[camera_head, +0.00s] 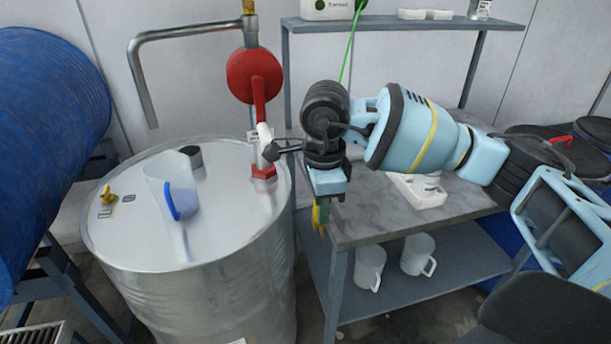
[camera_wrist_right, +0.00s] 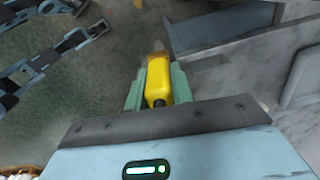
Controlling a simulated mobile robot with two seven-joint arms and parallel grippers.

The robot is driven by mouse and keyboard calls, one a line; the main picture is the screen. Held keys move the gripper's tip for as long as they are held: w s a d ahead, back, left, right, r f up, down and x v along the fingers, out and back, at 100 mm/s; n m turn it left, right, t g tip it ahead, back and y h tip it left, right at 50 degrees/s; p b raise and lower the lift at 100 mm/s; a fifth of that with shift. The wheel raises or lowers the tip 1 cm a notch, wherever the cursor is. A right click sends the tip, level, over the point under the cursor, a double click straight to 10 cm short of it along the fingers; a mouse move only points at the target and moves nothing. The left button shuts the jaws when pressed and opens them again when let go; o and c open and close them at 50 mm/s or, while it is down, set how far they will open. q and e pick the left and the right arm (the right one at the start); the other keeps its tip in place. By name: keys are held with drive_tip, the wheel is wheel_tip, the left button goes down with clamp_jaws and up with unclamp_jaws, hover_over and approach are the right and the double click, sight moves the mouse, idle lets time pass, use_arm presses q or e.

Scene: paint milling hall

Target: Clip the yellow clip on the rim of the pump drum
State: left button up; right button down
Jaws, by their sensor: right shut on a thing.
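The pump drum (camera_head: 253,265) is a bare steel drum at the left centre of the head view, with a red hand pump (camera_head: 254,78) standing on its lid. My right gripper (camera_head: 321,208) points down to the right of the drum, apart from its rim, beside the table's front left corner. It is shut on the yellow clip (camera_head: 319,217), which sticks out below the fingers. In the right wrist view the clip (camera_wrist_right: 158,82) sits between the green fingers (camera_wrist_right: 158,90). My left gripper is not in view.
A clear jug with a blue handle (camera_head: 172,192), a black cap (camera_head: 190,156) and a small yellow fitting (camera_head: 107,195) are on the drum lid. The grey table (camera_head: 385,225) carries a white tray (camera_head: 424,198), with white mugs (camera_head: 369,267) below. A blue drum (camera_head: 45,110) lies at left.

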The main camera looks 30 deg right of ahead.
drive_tip(key=s+a+f+n, duration=0.1)
drive_tip(key=s+a+n, duration=0.1)
drive_tip(key=n, duration=0.8)
drive_tip(key=s+a+f+n, duration=0.1)
drive_tip(key=s+n, duration=0.4)
drive_tip(key=n, duration=0.6)
drive_tip(key=shift+s+a+f+n, duration=0.15)
drive_tip(key=shift+s+a+n, duration=0.15)
drive_tip(key=shift+a, duration=0.35)
drive_tip(key=shift+w+a, duration=0.1)
